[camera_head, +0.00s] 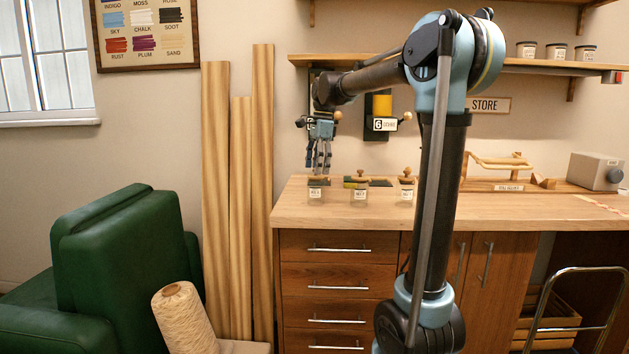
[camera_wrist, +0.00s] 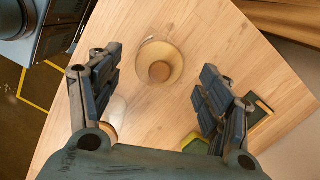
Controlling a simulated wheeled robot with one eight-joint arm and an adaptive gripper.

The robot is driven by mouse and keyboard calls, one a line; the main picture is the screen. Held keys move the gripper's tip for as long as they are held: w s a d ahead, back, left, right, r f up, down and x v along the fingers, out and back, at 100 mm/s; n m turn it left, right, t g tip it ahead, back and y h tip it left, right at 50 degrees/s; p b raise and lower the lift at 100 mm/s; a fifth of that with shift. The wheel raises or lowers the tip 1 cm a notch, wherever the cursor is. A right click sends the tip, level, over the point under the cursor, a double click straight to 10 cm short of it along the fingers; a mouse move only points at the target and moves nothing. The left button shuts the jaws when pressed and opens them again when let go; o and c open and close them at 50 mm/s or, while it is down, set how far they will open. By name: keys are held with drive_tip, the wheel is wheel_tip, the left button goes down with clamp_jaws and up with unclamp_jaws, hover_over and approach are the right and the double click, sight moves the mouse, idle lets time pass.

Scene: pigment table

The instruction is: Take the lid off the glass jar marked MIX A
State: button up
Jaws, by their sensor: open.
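Three small glass jars with white labels and knobbed wooden lids stand on the bench: a left jar (camera_head: 315,194), a middle jar (camera_head: 360,195) and a right jar (camera_head: 407,195). Their labels are too small to read surely, so I cannot tell which is MIX A. My gripper (camera_head: 322,168) points down just above the left jar. In the wrist view my gripper (camera_wrist: 160,82) is open and empty, its fingers spread wide. A round lid with a central knob (camera_wrist: 159,71) shows between and slightly beyond the fingertips, apart from them.
The wooden bench top (camera_head: 500,207) has free room to the right of the jars. A wooden rack (camera_head: 500,165) and a grey box (camera_head: 596,171) stand further right. Tall planks (camera_head: 262,190) lean at the left.

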drive_tip(key=shift+a+f, duration=0.1)
drive_tip(key=shift+f, duration=0.75)
drive_tip(key=c, duration=0.9)
drive_tip(key=shift+r, duration=0.1)
wheel_tip(320, 180, up, 10)
drive_tip(key=shift+f, duration=0.1)
